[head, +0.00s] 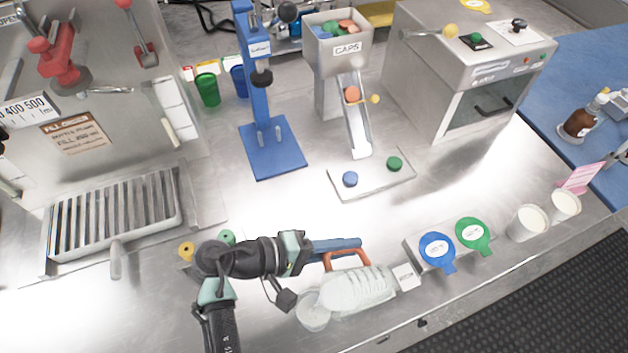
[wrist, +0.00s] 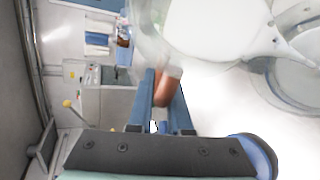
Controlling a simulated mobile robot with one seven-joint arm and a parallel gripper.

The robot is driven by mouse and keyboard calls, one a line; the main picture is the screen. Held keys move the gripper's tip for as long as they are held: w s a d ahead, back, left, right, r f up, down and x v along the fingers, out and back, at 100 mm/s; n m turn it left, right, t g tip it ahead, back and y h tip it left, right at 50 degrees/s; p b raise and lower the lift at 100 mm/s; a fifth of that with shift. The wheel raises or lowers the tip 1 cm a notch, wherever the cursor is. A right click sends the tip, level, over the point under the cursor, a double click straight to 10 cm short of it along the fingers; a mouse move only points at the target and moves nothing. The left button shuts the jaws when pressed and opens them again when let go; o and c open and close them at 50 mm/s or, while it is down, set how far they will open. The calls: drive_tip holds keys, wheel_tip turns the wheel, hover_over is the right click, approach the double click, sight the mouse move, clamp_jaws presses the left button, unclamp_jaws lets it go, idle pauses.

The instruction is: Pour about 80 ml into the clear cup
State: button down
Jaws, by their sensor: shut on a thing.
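My gripper (head: 345,243) is shut on the orange handle (head: 349,257) of a clear ribbed jug, near the front edge of the counter. The handle also shows between the blue fingers in the wrist view (wrist: 167,90). The jug (head: 360,289) lies tipped on its side, its narrow end pointing left. Pale liquid (wrist: 215,30) fills much of it in the wrist view and tapers towards the cup. The clear cup (head: 313,317) stands upright just below and left of the jug's mouth; its rim shows at right in the wrist view (wrist: 302,62). I cannot tell the cup's level.
A holder with blue (head: 437,249) and green (head: 473,234) round lids stands right of the jug. Two filled white cups (head: 527,223) stand further right. A caps dispenser (head: 340,55) and blue press (head: 272,148) stand behind.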

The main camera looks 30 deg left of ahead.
drive_tip(key=shift+s+a+r+t+b, duration=0.1)
drive_tip(key=shift+a+r+t+b, duration=0.1)
drive_tip(key=shift+t+b, duration=0.15)
idle(0.5)
drive_tip(key=shift+d+r, duration=0.1)
drive_tip(key=shift+d, duration=0.1)
drive_tip(key=g+p, duration=0.1)
drive_tip(key=p, duration=0.2)
drive_tip(key=shift+w+d+r+y, duration=0.1)
drive_tip(key=shift+w+r+y, duration=0.1)
drive_tip(key=shift+y, duration=0.1)
drive_tip(key=shift+f+g+y+p, duration=0.6)
drive_tip(key=shift+f+g+p, duration=0.25)
drive_tip(key=shift+p, duration=0.3)
drive_tip(key=shift+f, duration=0.35)
drive_tip(key=r+g+y+p, duration=0.1)
drive_tip(key=p, duration=0.3)
drive_tip(key=shift+f+g+y+p, duration=0.45)
drive_tip(key=shift+f+g+y, duration=0.05)
drive_tip(key=shift+f+y, duration=0.1)
drive_tip(key=shift+w+p, duration=0.1)
drive_tip(key=shift+p, duration=0.25)
